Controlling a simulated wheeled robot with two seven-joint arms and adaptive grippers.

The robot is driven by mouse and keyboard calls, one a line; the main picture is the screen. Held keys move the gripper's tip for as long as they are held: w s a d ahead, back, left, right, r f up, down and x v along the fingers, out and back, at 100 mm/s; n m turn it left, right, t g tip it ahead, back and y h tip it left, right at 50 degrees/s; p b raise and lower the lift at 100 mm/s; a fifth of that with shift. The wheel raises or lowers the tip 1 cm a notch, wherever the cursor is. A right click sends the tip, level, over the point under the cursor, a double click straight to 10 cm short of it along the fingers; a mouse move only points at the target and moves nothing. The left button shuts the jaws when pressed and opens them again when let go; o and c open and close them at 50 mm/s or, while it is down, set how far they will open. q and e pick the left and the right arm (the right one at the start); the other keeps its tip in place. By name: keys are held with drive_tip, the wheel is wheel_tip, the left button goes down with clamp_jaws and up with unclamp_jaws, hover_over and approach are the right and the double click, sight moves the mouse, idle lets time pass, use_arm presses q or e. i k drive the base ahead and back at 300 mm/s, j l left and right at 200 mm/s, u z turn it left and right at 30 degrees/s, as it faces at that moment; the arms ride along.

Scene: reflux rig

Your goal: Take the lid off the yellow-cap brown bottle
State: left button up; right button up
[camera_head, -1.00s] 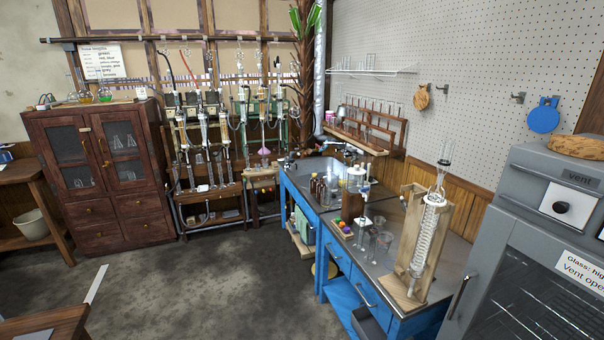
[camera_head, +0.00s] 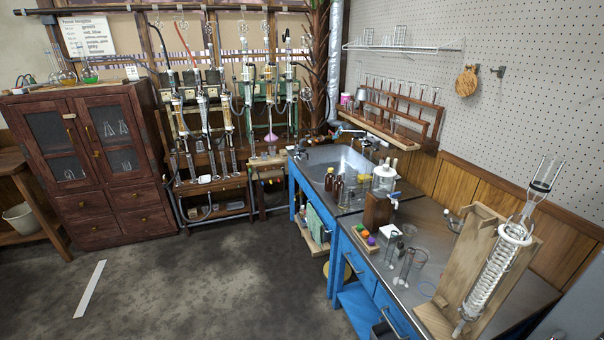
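Small brown bottles (camera_head: 337,187) stand upright on the blue-sided bench (camera_head: 430,212), close to the sink end. They are small in the picture, and I cannot tell which one has a yellow cap. A yellowish patch shows just right of them, too small to make out. Neither of my grippers is in view.
A brown wooden block (camera_head: 377,210), a tray of coloured balls (camera_head: 364,236), glass beakers (camera_head: 410,262) and a wooden stand with a coiled condenser (camera_head: 490,275) crowd the bench. A dark wood cabinet (camera_head: 90,165) stands left. The grey floor (camera_head: 220,285) before the bench is mostly clear.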

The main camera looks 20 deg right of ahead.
sight(330, 177)
drive_tip(key=i+j+z, duration=0.15)
drive_tip(key=i, duration=0.25)
drive_tip(key=i+z, duration=0.15)
drive_tip(key=i, duration=0.2)
drive_tip(key=i+j+z, duration=0.2)
drive_tip(key=i+z, duration=0.2)
drive_tip(key=i+j+z, duration=0.25)
drive_tip(key=z, duration=0.15)
drive_tip(key=i+j+z, duration=0.25)
drive_tip(key=j+z, duration=0.15)
drive_tip(key=i+j+z, duration=0.2)
drive_tip(key=j+z, duration=0.2)
drive_tip(key=j, duration=0.2)
drive_tip(key=j+z, duration=0.4)
drive_tip(key=j, duration=1.5)
drive_tip(key=k, duration=0.05)
